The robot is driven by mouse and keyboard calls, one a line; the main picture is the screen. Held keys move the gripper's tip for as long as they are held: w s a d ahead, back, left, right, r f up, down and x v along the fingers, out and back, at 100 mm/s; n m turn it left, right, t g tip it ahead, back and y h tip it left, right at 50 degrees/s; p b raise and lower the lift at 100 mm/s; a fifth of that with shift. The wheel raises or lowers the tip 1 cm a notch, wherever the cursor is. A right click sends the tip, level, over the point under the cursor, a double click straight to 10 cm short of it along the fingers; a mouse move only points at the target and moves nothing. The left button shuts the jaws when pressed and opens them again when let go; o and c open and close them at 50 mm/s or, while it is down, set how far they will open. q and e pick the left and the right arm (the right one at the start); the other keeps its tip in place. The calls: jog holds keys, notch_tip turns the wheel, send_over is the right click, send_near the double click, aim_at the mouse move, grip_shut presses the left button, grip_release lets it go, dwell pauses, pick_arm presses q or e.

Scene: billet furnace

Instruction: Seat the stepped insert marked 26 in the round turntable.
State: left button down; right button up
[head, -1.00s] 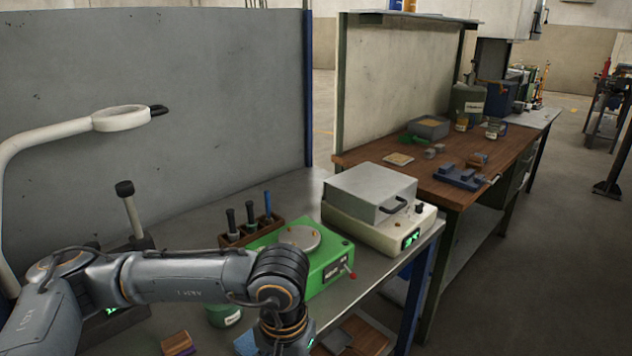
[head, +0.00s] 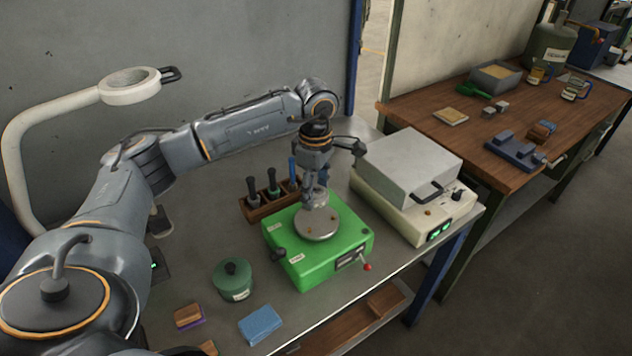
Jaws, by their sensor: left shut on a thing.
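The round turntable (head: 318,231) is a pale metal disc on top of a green box-shaped machine (head: 300,269) on the grey bench. My left gripper (head: 318,200) points down right over the disc. It is shut on a small grey metal piece (head: 316,208), which I take to be the stepped insert. The fingers hide much of the piece and no number can be read. I cannot tell whether the piece touches the disc or sits just above it. My right gripper is not in view.
A wooden rack (head: 268,203) with several handled tools stands behind the green machine. A white box with a grey lid (head: 411,184) stands to its right. A green lidded pot (head: 232,282) and a blue block (head: 261,325) lie at front left. A magnifier lamp (head: 128,83) stands at far left.

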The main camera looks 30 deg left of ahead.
aim_at(317, 189)
pick_arm(q)
jog(key=shift+w+f, duration=0.2)
jog(key=shift+f, duration=0.2)
jog(key=shift+d+f+b, duration=0.1)
jog(key=shift+f+b, duration=0.5)
jog(key=shift+f, duration=0.5)
jog(key=shift+f+b, duration=0.7)
jog(key=shift+f, duration=0.6)
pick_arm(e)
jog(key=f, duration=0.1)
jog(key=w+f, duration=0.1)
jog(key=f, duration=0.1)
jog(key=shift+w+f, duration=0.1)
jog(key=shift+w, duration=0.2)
pick_arm(q)
jog(key=shift+b, duration=0.6)
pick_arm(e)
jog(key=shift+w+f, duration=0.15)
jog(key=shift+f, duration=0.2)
pick_arm(q)
jog(key=shift+f+b, duration=0.4)
jog(key=shift+f, duration=0.15)
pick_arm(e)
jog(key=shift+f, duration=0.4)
